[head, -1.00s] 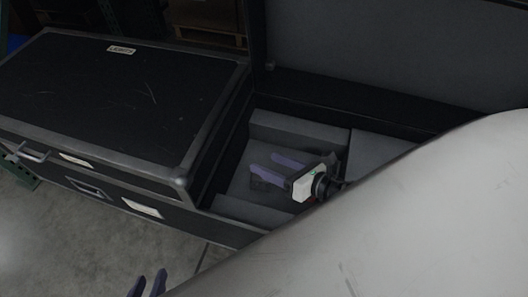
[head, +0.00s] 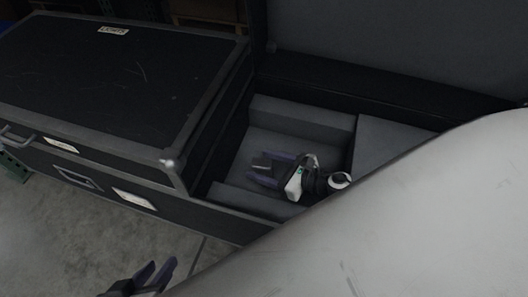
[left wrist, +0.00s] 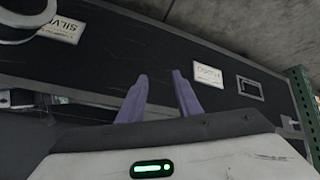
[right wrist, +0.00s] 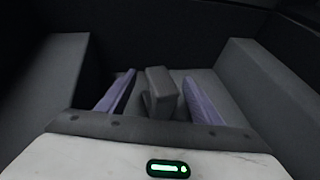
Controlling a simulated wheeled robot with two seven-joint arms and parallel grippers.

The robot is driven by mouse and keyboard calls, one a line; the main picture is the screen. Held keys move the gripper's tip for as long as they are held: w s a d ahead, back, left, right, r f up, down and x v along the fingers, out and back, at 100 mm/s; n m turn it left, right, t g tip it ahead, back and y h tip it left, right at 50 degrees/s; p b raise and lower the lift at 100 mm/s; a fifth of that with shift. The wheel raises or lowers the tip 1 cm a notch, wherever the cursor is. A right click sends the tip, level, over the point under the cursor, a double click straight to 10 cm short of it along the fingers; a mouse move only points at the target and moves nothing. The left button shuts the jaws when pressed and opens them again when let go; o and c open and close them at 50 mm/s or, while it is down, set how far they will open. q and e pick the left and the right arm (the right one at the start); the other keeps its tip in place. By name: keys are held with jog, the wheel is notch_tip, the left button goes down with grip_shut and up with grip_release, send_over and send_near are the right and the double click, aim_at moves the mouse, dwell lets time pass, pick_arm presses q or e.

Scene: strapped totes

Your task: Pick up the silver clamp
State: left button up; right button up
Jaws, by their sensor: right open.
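The silver clamp (right wrist: 162,92) shows in the right wrist view as a small grey block-like piece on the grey foam floor of the open case. It stands between the two purple fingers of my right gripper (right wrist: 160,76), with a gap visible on each side. In the head view my right gripper (head: 261,167) reaches down into the foam compartment, and the clamp (head: 262,160) is a small dark shape at its fingertips. My left gripper (head: 160,270) is low at the left in front of the cases, open and empty; it also shows in the left wrist view (left wrist: 159,75).
The open case has grey foam walls (right wrist: 262,85) close on both sides of my right gripper. A closed black case (head: 110,85) with metal edges stands to the left. In the left wrist view a labelled case front (left wrist: 120,45) and green metal post (left wrist: 302,105) show.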

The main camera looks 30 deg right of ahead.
aim_at(253, 163)
jog(key=x, duration=0.4)
jog(key=shift+b, duration=0.35)
grip_shut()
